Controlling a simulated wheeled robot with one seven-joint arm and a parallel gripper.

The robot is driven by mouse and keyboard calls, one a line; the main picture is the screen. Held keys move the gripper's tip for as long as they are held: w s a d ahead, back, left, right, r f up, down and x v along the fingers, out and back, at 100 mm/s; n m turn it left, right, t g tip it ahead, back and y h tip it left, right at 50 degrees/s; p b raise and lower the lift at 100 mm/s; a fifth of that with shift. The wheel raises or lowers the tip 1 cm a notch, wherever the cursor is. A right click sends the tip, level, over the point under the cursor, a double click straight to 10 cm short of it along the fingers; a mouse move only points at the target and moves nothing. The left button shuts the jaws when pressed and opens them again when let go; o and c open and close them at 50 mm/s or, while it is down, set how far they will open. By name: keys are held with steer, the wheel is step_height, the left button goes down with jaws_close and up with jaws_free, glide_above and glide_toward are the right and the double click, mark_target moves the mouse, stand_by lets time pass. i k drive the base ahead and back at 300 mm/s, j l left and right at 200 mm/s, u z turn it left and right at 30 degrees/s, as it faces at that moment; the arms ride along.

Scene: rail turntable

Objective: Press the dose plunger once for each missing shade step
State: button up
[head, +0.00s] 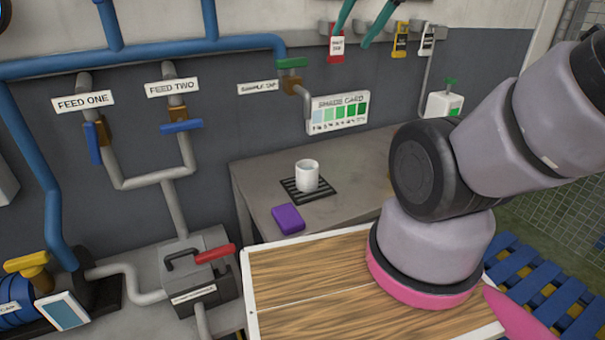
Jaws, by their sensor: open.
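The shade card (338,112) hangs on the wall, with a row of patches running from pale blue at left to dark green at right; its small print is too small to read. A white box (440,105) with a green knob (451,82) on top is on the wall right of the card, below a grey pipe; it looks like the dose plunger. A white cup (307,176) stands upright on a black slotted grate (289,189) on the grey bench, below and left of the card. The colour of anything inside it cannot be told. My gripper is out of view; my arm fills the right side.
The sample tap (292,63) with a green handle is above the bench (350,160). A purple block (288,219) lies at the bench's front edge. Feed one handle (93,142) and feed two handle (182,126) are blue. A red lever (216,253) sits lower left. Blue slats (540,285) lie right.

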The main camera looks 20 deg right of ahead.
mark_target(451, 81)
steer(key=z, duration=1.25)
